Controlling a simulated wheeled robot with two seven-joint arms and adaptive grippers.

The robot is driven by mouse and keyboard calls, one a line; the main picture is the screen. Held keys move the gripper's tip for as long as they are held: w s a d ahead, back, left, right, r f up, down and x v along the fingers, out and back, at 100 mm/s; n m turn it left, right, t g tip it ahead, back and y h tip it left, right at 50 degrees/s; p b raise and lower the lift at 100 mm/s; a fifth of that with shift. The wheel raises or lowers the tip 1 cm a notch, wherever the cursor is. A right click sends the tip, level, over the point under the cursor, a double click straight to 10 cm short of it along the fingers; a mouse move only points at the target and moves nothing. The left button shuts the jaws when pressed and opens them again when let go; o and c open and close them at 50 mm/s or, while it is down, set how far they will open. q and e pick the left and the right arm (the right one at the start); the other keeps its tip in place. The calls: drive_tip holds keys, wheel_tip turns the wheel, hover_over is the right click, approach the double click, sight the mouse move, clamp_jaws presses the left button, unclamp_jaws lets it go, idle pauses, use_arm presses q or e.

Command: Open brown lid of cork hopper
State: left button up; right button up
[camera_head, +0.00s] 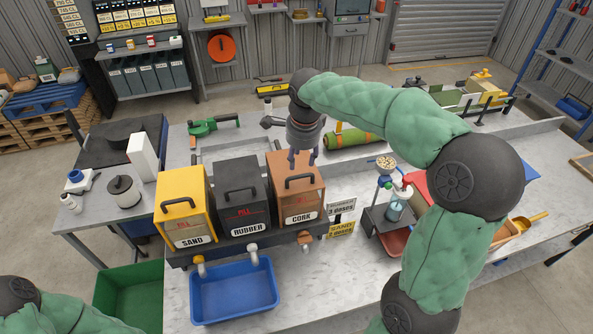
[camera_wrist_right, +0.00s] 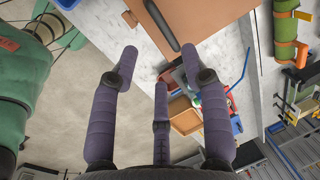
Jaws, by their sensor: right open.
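The cork hopper (camera_head: 302,214) is the rightmost of three hoppers in the head view, with a CORK label on its front. Its brown lid (camera_head: 285,165) lies closed on top and carries a dark bar handle (camera_head: 299,183). The lid (camera_wrist_right: 215,14) and its handle (camera_wrist_right: 161,24) also show at the top of the right wrist view. My right gripper (camera_head: 303,158) is above the back part of the lid, pointing down. Its purple fingers (camera_wrist_right: 160,75) are spread and empty, apart from the handle. My left gripper is out of view; only part of its arm shows at lower left.
The yellow sand hopper (camera_head: 185,208) and black rubber hopper (camera_head: 241,197) stand close on the left. A blue bin (camera_head: 234,292) sits in front below the spouts. A dispenser stand (camera_head: 385,215) is at right. A green turf roll (camera_head: 352,140) lies behind.

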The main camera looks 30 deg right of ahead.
sight(298, 177)
drive_tip(key=f, duration=0.2)
drive_tip(key=w+f, duration=0.1)
drive_tip(key=f, duration=0.5)
drive_tip(key=shift+w+d+f, duration=0.2)
drive_tip(key=shift+w+f, duration=0.05)
drive_tip(key=shift+w, duration=0.15)
clamp_jaws()
